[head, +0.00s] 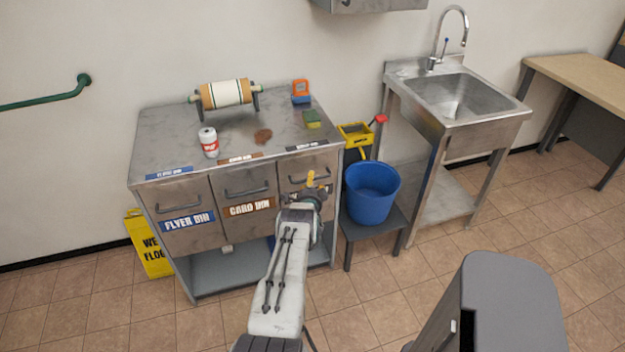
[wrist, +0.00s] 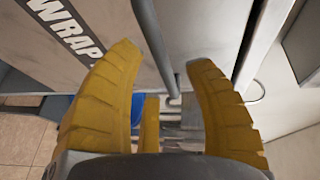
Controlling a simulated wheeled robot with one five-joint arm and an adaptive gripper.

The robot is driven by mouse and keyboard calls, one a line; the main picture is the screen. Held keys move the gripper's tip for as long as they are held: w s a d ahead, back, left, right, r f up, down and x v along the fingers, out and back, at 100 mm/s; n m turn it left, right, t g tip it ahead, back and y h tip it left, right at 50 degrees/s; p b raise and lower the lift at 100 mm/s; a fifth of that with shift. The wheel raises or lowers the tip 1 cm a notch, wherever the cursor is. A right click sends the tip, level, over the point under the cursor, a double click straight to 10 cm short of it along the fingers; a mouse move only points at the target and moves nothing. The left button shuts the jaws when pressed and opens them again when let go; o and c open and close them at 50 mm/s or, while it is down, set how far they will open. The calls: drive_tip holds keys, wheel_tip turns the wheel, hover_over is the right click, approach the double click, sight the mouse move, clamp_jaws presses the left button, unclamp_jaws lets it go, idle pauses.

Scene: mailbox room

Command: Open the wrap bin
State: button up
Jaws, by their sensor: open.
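The wrap bin (head: 317,163) is the rightmost of three grey metal bin fronts in the cabinet. In the head view my arm and gripper (head: 312,182) hide much of its front, including its label. Its handle (head: 294,181) shows partly beside the gripper. In the wrist view the dark WRAP label (wrist: 66,28) is at upper left. My yellow-fingered gripper (wrist: 163,58) is open at the bin front. A grey bar, seemingly the handle (wrist: 150,35), runs between the fingertips. I cannot tell whether a finger touches it. The bin looks shut.
The flyer bin (head: 184,214) and card bin (head: 245,200) are to the left. A blue bucket (head: 371,193) on a low stand is close right, before the sink (head: 455,100). Floor in front is open.

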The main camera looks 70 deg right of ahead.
drive_tip(key=shift+b+x, duration=1.15)
drive_tip(key=shift+x, duration=0.05)
drive_tip(key=shift+d, duration=0.1)
clamp_jaws()
